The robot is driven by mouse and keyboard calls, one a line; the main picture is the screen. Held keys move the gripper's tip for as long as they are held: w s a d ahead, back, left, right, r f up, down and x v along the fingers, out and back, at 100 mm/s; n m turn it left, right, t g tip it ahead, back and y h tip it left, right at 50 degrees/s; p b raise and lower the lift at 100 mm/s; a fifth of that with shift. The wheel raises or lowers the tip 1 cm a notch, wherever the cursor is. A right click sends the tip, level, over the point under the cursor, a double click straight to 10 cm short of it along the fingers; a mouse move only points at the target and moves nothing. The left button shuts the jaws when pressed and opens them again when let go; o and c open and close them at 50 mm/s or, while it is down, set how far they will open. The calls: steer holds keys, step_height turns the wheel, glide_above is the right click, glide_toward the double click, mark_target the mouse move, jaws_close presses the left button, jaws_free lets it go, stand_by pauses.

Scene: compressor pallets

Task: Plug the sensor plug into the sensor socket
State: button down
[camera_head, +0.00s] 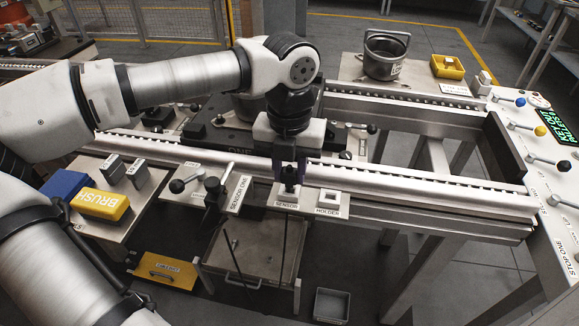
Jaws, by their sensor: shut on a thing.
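My gripper (290,178) points down over the small shelf at the front of the rail. It is shut on the dark sensor plug (291,187), which is upright between the fingers. The plug's lower end is right at the sensor socket (281,196), a pale block on the plate labelled SENSOR. Fingers and plug hide much of the socket, so I cannot tell whether the plug is in it or just above it. The holder (329,196), a pale block with a square dark opening, stands empty to the right.
A lever and the SENSOR ONE plate (240,193) stand close to the left. The roller rail (420,185) runs just behind. A grey pot (385,55) and yellow bin (447,67) stand at the back. A grey bin (332,305) is on the floor.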

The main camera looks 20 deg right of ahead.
mark_target(289, 166)
steer(key=shift+f+b, duration=1.05)
steer(key=shift+f, duration=0.2)
steer(key=c, duration=1)
jaws_free()
steer(key=shift+r, duration=0.1)
steer(key=shift+r, duration=0.1)
step_height(289, 166, up, 14)
steer(key=shift+f+p, duration=0.15)
steer(key=shift+p, duration=0.15)
